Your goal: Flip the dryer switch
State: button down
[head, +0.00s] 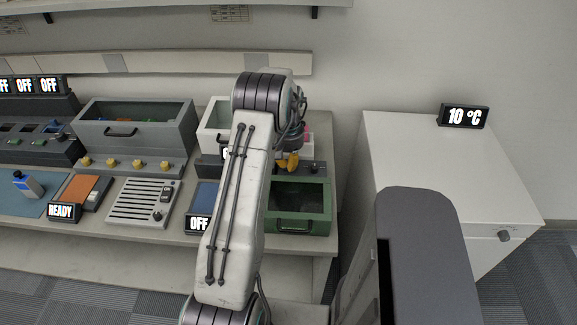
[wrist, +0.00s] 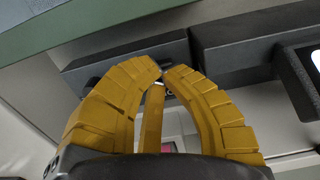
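My gripper (head: 288,162) is over the right end of the bench, at a dark base strip in front of a white bin (head: 213,125). Its yellow fingers curve together in the wrist view (wrist: 162,74), tips nearly touching, with nothing seen between them. The dark base (wrist: 135,68) runs just beyond the tips. A small dark switch or knob (head: 312,168) is on its right end, apart from the fingers; it appears left of them in the wrist view (wrist: 93,82). No label names the dryer, so I cannot confirm this is its switch. My arm hides most of the base.
A green open-topped bin (head: 297,228) sits in front below the gripper. An OFF display (head: 199,224) and a READY display (head: 63,211) stand at the bench front. A white cabinet (head: 425,150) with a 10 °C display (head: 463,116) is to the right.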

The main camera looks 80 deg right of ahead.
jog(key=shift+a+f+b, duration=0.1)
jog(key=shift+f+b, duration=0.2)
jog(key=shift+f, duration=0.2)
jog(key=shift+r, duration=0.2)
jog(key=shift+r+p, duration=2.15)
jog(key=shift+r, duration=1.25)
jog(key=shift+w, duration=0.1)
